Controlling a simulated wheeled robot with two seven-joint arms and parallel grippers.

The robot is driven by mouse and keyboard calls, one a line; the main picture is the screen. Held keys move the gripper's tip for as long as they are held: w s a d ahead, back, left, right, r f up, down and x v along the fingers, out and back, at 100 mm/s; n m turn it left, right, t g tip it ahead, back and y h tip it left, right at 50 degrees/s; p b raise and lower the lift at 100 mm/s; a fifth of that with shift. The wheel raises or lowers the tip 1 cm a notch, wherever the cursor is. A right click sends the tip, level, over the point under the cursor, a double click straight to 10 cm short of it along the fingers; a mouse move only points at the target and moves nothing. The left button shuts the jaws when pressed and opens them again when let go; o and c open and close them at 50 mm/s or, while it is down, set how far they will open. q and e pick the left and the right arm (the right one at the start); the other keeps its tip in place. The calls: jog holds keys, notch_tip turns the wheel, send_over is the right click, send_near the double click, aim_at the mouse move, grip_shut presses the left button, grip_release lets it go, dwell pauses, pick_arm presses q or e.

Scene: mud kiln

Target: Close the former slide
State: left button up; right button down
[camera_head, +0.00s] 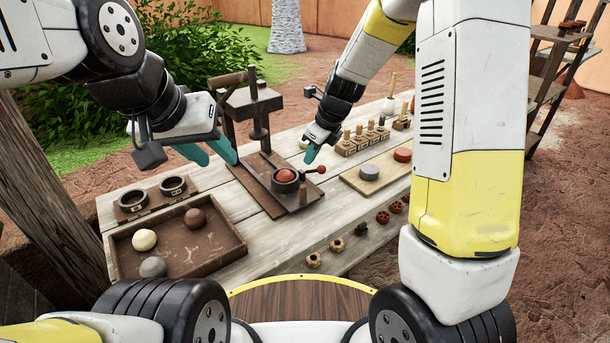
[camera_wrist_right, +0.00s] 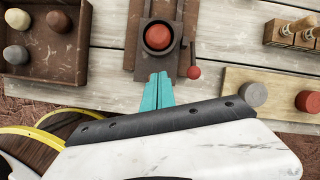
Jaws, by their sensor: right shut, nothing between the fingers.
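The former is a brown wooden press with an upright post and arm (camera_head: 250,103) on a long base board (camera_head: 258,185). A dark round cup (camera_head: 285,181) stands toward the front of the board, out from under the press arm, and holds a red clay ball (camera_head: 285,175). The cup and ball (camera_wrist_right: 158,37) also show in the right wrist view. A red-knobbed handle (camera_head: 320,169) sticks out at the right of the cup. My right gripper (camera_wrist_right: 157,92) is shut and empty, its tips close to the front of the cup's block; contact is unclear. My left gripper (camera_head: 212,152) is open beside the press post.
A tray (camera_head: 235,255) with several clay balls and a two-cup holder (camera_head: 150,198) lie left. A light board (camera_head: 355,182) with grey and red discs and a row of wooden stamps (camera_head: 365,138) lie right. Small parts (camera_head: 337,245) lie along the front edge.

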notch_tip(320, 180, down, 2)
jog(key=m, duration=0.2)
send_over(296, 191)
jog(key=s+d, duration=0.2)
jog(key=f, duration=0.9)
jog(key=shift+w+a+f, duration=0.2)
jog(key=shift+a, duration=0.05)
pick_arm(q)
jog(key=shift+s, duration=0.25)
